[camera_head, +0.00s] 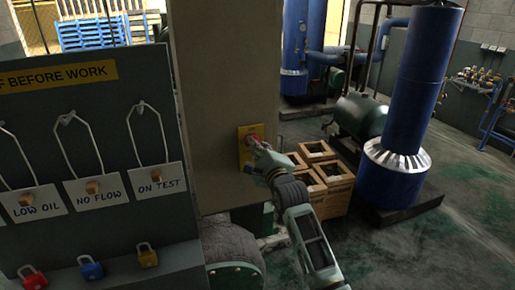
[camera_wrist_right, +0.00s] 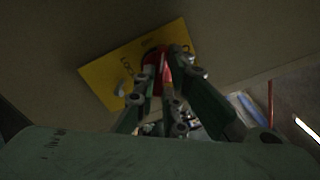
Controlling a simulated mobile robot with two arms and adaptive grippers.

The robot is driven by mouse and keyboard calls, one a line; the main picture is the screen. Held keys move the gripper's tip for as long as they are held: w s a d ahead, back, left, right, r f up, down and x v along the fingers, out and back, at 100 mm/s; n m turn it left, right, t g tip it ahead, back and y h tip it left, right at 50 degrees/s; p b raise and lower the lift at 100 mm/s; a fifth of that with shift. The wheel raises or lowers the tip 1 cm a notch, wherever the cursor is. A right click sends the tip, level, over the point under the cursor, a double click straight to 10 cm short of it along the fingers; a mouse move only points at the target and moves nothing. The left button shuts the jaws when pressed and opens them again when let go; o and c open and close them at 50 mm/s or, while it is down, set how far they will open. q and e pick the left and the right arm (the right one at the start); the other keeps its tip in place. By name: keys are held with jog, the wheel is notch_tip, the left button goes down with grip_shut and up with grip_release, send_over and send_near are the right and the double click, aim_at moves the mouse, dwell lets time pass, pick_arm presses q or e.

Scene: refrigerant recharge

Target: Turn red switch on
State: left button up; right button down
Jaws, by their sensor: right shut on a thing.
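The red switch (camera_head: 252,139) sits on a yellow plate (camera_head: 244,155) on the side of a tall grey-beige cabinet or column. In the right wrist view the red switch (camera_wrist_right: 154,58) stands out from the yellow plate (camera_wrist_right: 112,76), which carries partly hidden lettering. My right gripper (camera_head: 258,147) reaches in from the lower right. In the wrist view its fingers (camera_wrist_right: 163,75) are closed around the switch and hide part of it. The switch's exact angle cannot be told. My left gripper is not in view.
A grey board (camera_head: 110,225) at the left carries hanging tags and several coloured padlocks. Wooden crates (camera_head: 318,172) stand behind my right wrist. A blue tank (camera_head: 408,110) stands on the right. The floor at the lower right is clear.

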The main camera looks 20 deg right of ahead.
jog(key=m, duration=0.2)
jog(key=shift+f+m, duration=0.15)
jog(key=shift+m, duration=0.25)
jog(key=shift+m, duration=2.3)
